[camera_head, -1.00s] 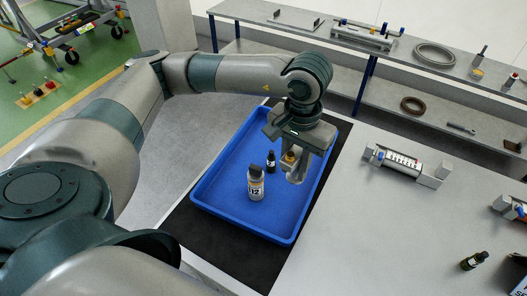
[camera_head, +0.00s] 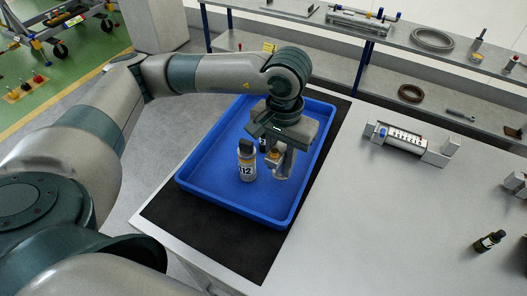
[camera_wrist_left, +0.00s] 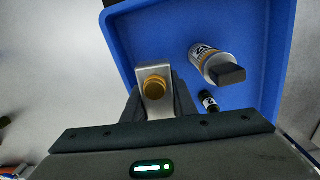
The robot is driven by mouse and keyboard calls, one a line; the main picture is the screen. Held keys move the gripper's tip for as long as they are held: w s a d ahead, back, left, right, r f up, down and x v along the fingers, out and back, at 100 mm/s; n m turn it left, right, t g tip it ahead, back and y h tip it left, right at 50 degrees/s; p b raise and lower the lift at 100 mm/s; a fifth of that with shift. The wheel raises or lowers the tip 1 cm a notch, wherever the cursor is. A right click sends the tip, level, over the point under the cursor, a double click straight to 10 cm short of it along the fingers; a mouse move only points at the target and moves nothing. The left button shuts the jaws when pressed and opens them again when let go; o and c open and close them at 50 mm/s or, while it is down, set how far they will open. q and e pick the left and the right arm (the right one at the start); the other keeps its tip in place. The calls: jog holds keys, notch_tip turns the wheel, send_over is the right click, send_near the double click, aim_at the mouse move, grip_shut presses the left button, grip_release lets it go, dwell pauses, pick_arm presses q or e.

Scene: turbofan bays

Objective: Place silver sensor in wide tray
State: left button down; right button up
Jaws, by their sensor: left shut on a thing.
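The silver sensor (camera_wrist_left: 154,93), a silver block with an orange-gold knob, is held between the fingers of my left gripper (camera_wrist_left: 155,108). In the head view, my left gripper (camera_head: 283,170) hangs over the right part of the wide blue tray (camera_head: 225,207), with the sensor's gold knob (camera_head: 274,155) showing beside the fingers. The tray also shows in the wrist view (camera_wrist_left: 121,40). I cannot tell whether the sensor touches the tray floor. My right gripper is not in view.
Inside the tray, a white-labelled bottle (camera_head: 246,164) stands left of the gripper, and a small dark bottle (camera_wrist_left: 208,101) is close by. A dark mat (camera_head: 215,235) lies under the tray. A silver cylinder fixture (camera_head: 405,140) and another dark bottle (camera_head: 489,241) are on the table.

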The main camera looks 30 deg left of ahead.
pick_arm(q)
jog(key=shift+w, duration=0.1)
dwell(0.3)
